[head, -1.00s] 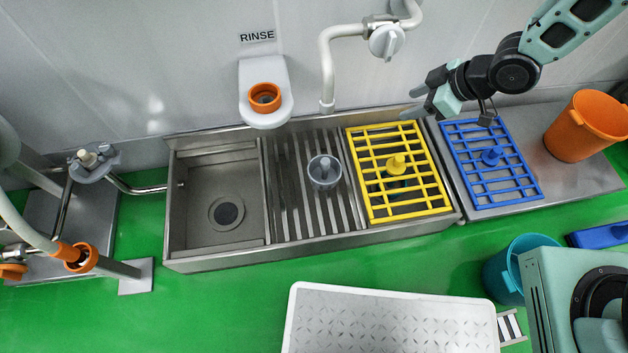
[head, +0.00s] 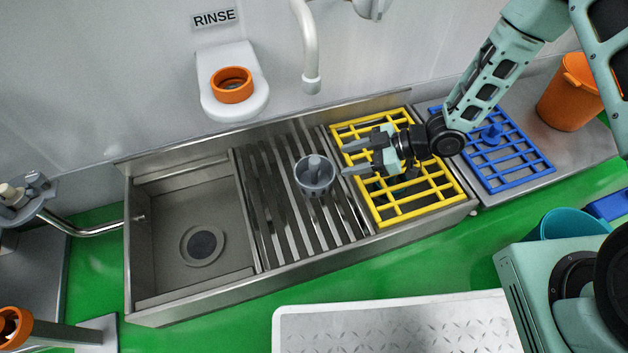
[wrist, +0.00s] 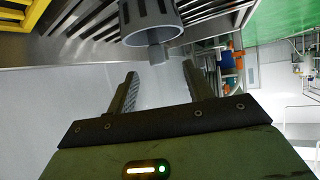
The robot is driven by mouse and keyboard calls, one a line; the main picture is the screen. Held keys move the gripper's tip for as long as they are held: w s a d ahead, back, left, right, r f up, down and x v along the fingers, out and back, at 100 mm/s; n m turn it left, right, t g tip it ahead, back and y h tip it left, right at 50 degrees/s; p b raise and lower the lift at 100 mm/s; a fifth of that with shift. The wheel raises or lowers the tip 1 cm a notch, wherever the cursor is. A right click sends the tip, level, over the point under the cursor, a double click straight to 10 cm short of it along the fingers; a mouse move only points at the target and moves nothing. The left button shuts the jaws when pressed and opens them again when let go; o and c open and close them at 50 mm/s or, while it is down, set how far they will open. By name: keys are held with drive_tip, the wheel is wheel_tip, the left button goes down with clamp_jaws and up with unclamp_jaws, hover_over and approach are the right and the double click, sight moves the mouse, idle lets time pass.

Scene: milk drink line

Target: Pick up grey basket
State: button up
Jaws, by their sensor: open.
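The grey basket (head: 315,178) is a small round cup with a post in its middle. It stands upright on the slatted drain rack (head: 268,190) of the steel sink unit. My gripper (head: 344,158) is above the yellow grid, just right of the basket, with its fingers pointing left towards it. The gripper is open and empty. In the wrist view the slotted side of the basket (wrist: 150,15) shows at the top, beyond and between the two fingertips (wrist: 160,80), apart from them.
The yellow grid (head: 440,206) lies right of the slats, and a blue grid (head: 515,180) lies farther right. An orange bucket (head: 568,95) stands at the back right. A white pipe (head: 311,50) hangs behind the basket. The sink basin (head: 165,245) on the left is empty.

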sight(315, 166)
drive_tip(key=b+x, duration=0.2)
drive_tip(key=x, duration=0.3)
drive_tip(key=shift+a+f, duration=0.1)
drive_tip(key=b+x, duration=0.2)
drive_tip(key=x, duration=0.1)
drive_tip(key=b+x, duration=0.1)
drive_tip(key=b, duration=0.1)
drive_tip(key=shift+w+f, duration=0.35)
drive_tip(key=shift+w, duration=0.05)
drive_tip(key=shift+w+a, duration=0.1)
drive_tip(key=shift+a, duration=0.3)
drive_tip(key=shift+c, duration=0.3)
drive_tip(key=shift+r, duration=0.1)
clamp_jaws()
